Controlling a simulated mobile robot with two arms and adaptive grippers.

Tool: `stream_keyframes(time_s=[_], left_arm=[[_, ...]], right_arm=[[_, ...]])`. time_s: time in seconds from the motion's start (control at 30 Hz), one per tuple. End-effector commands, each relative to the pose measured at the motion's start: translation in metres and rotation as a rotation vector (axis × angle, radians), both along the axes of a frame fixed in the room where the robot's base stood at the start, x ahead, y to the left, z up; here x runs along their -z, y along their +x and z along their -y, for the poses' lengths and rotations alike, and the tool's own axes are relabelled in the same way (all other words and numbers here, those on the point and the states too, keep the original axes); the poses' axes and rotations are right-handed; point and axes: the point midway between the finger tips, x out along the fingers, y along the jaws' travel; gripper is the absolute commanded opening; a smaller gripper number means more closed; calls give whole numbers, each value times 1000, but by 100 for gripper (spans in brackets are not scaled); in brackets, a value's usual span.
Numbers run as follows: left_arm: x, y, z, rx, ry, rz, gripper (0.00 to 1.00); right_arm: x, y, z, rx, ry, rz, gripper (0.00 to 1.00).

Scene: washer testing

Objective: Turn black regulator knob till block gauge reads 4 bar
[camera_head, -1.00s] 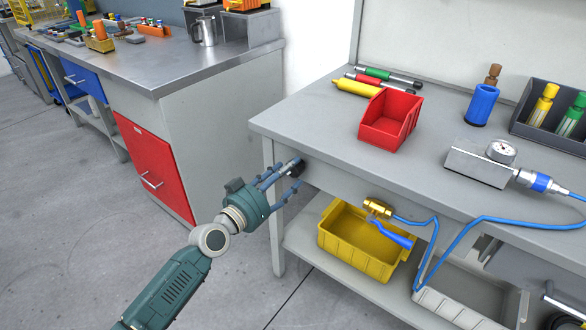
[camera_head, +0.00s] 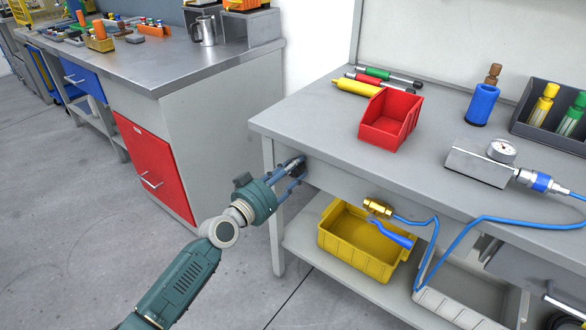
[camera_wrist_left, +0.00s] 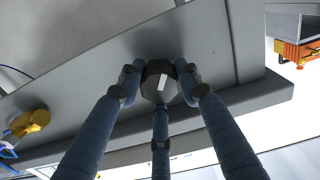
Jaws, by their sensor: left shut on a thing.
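The black regulator knob (camera_wrist_left: 160,84) is on the front face of the grey bench, with a white mark on it. The fingers of my left gripper (camera_wrist_left: 158,92) are closed around the knob in the left wrist view. In the head view my left gripper (camera_head: 294,168) is at the bench's front left, and its fingers mostly hide the knob. The block gauge (camera_head: 502,151) is a white round dial on a metal block (camera_head: 478,167) on the bench top. Its reading is too small to tell. My right gripper is not in view.
A blue hose (camera_head: 455,241) runs from a brass valve with a blue lever (camera_head: 390,233) to the gauge block. A yellow bin (camera_head: 350,255) stands on the lower shelf.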

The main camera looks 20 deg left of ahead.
Motion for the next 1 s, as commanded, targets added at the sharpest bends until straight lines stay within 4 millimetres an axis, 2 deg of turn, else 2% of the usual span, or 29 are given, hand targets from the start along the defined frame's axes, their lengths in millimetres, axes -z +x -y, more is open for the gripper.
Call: stream_keyframes(time_s=[0.2, 0.43, 0.47, 0.53, 0.57, 0.87, 1.0], left_arm=[[-6, 1, -2, -4, -108, -27, 8], [-8, 2, -3, -5, -112, -25, 8], [-8, 2, -3, -5, -111, -24, 36], [-8, 2, -2, -5, -111, -24, 50], [-8, 2, -2, -5, -111, -25, 53], [-4, 0, -2, -3, -109, -31, 53], [-2, -13, -7, -3, -106, -33, 53]], right_arm=[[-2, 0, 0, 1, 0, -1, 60], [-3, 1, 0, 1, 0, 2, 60], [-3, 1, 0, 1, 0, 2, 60], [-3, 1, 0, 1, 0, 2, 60], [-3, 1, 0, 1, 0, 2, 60], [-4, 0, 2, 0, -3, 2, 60], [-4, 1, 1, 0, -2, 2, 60]])
